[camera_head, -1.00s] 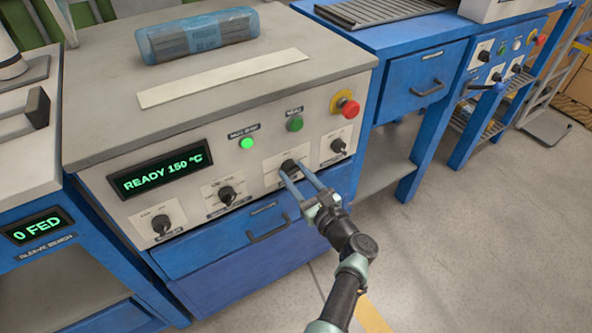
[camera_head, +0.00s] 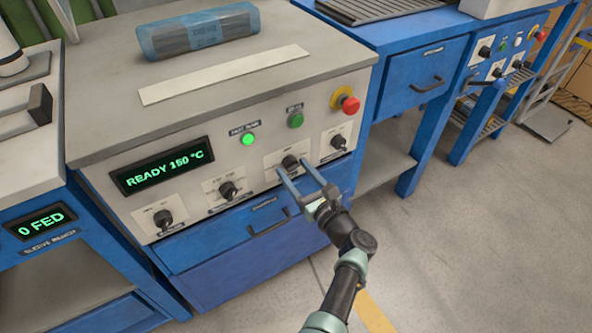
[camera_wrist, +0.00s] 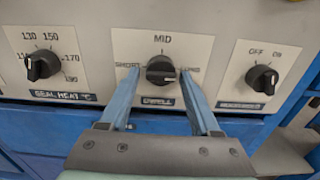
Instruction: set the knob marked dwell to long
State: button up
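The dwell knob (camera_wrist: 160,71) is a black knob on a white plate in the wrist view, with SHORT at left, MID above and LONG at right. In the wrist view, a gap shows between the knob and each finger. The fingers partly cover the words SHORT and LONG.
The seal heat knob (camera_wrist: 42,66) is left of it and an OFF/ON knob (camera_wrist: 262,79) is right. A red stop button (camera_head: 350,104) sits above right. A drawer handle (camera_head: 268,229) sticks out below. Open floor lies to the right.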

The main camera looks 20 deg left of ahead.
jog(key=shift+o, duration=0.4)
jog(key=p+v, duration=0.4)
jog(key=v, duration=0.9)
